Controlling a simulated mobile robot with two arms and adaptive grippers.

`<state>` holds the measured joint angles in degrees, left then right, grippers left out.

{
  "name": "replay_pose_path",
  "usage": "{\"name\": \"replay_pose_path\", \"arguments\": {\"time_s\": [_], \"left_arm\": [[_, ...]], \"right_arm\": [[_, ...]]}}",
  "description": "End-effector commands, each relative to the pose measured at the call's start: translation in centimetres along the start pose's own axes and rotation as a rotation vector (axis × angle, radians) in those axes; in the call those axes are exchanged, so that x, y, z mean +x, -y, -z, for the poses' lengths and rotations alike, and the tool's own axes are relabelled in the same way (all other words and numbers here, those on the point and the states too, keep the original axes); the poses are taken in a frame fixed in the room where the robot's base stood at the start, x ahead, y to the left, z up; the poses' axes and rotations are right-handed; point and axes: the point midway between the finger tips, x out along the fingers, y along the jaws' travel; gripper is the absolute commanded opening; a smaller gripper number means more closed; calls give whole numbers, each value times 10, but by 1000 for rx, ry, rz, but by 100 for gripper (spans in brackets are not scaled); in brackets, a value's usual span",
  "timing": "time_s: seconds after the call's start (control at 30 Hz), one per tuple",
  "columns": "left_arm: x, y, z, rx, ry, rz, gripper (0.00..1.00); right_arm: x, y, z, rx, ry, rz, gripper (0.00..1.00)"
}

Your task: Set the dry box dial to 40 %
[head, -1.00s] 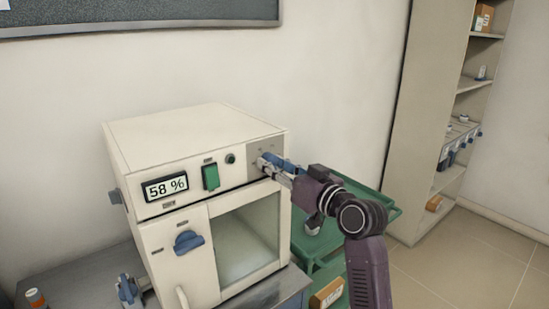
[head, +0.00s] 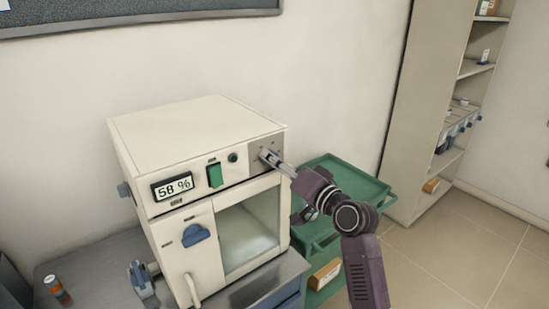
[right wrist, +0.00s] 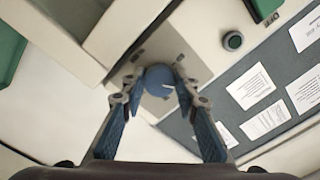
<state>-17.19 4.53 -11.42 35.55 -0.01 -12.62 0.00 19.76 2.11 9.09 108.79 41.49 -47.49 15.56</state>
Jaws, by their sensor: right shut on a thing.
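The dry box (head: 185,128) is a cream cabinet on a grey bench. Its display (head: 172,187) reads 58 %. The dial (right wrist: 160,80) is a round blue knob with a pale mark, at the right end of the front panel; in the head view the gripper hides it. My right gripper (head: 268,157) is at the panel, and in the right wrist view its two blue-padded fingers (right wrist: 158,88) are shut on the dial's sides. My left gripper is not in view.
A green switch (head: 215,175) and a blue door knob (head: 195,235) are on the box front. A green cart (head: 350,185) is to the right, with a shelf unit (head: 425,110) behind.

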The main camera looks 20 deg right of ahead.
Motion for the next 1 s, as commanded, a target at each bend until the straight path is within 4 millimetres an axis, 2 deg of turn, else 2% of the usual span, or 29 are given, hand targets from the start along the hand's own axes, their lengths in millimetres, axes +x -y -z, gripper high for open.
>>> {"name": "replay_pose_path", "arguments": {"time_s": [0.5,0.53,0.67,1.0], "left_arm": [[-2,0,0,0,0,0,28],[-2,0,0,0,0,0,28],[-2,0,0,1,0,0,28],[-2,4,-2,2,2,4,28]], "right_arm": [[0,-1,-1,20,1,-2,4],[0,-1,-1,20,1,-2,30],[0,-1,-1,20,1,-1,45],[-2,0,0,19,0,-1,46]]}}
